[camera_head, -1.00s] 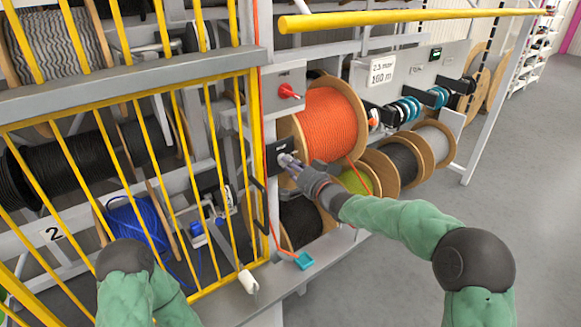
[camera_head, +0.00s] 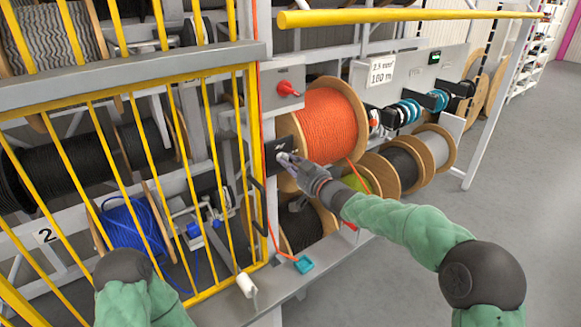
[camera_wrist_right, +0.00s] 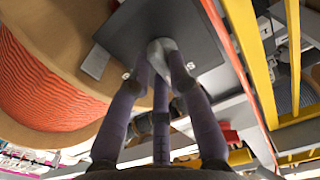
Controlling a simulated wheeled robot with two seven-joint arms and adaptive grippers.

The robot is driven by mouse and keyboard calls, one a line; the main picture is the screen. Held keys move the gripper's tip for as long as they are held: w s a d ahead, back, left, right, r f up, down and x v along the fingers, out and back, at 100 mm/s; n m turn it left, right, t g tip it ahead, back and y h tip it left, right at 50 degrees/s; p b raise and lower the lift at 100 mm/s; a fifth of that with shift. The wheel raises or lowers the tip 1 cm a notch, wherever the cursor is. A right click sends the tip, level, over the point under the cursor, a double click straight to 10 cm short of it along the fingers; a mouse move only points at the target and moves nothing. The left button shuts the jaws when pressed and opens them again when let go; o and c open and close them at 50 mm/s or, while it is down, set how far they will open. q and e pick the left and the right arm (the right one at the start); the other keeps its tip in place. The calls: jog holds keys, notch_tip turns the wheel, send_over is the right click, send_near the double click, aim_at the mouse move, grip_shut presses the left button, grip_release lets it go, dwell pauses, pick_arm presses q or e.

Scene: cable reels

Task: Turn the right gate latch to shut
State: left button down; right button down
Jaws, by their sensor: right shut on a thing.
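The right gate latch is a small grey knob (camera_wrist_right: 160,47) on a dark plate (camera_head: 273,146), fixed to the post at the right end of the yellow gate (camera_head: 254,170). My right gripper (camera_head: 287,160) is at the plate with its fingers closed around the knob. In the wrist view the purple-grey fingertips (camera_wrist_right: 162,72) press on the knob from its sides. The plate (camera_wrist_right: 120,30) fills the space behind it. Its lettering is mostly hidden or too small to read. My left arm shows at the lower left, but its gripper is out of view.
An orange cable reel (camera_head: 328,122) stands just right of the plate. A grey box with a red knob (camera_head: 288,88) is above it. A yellow bar (camera_head: 400,17) crosses overhead. A teal tag (camera_head: 303,264) lies on the lower ledge. The floor at right is clear.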

jog(key=shift+f+n, duration=0.2)
jog(key=shift+n, duration=0.3)
jog(key=c, duration=1.1)
grip_release()
jog(key=shift+r, duration=0.1)
jog(key=shift+c, duration=0.2)
jog(key=v, duration=1.2)
